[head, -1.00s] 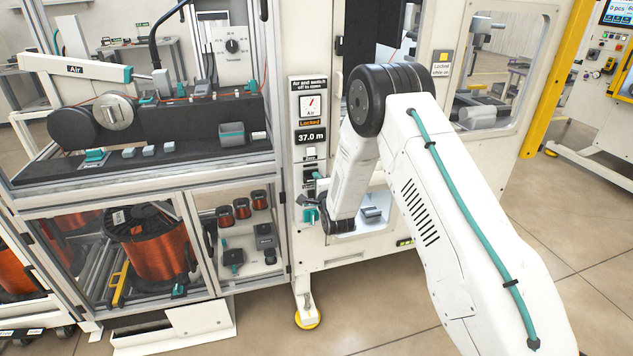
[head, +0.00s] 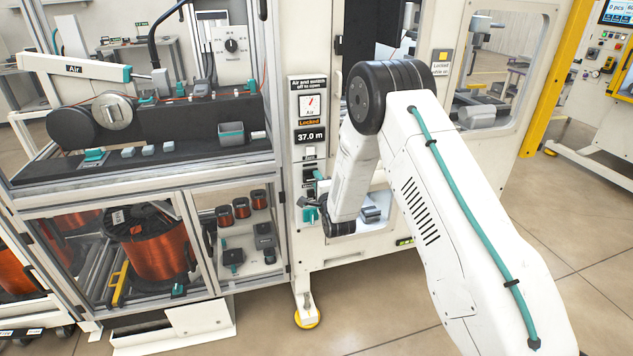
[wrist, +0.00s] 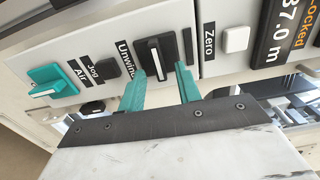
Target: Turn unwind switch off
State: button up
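The unwind switch (wrist: 156,56) is a black rotary knob with a white line, beside the "Unwind" label in the wrist view. My gripper (wrist: 160,78) has two teal fingers, spread apart, one at each side of the knob. Nothing shows clamped between them; whether a fingertip touches the knob, I cannot tell. In the head view my gripper (head: 313,204) is at the narrow control panel, small and partly hidden by my wrist. The switch is hard to make out there.
Close by on the panel are a teal Air switch (wrist: 52,86), a small black Jog button (wrist: 108,68), a white Zero button (wrist: 236,40) and the 37.0 m display (wrist: 288,32). A glazed cabinet with copper spools (head: 150,247) stands at left.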

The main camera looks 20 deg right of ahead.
jog(key=s, duration=0.6)
jog(key=shift+s, duration=0.25)
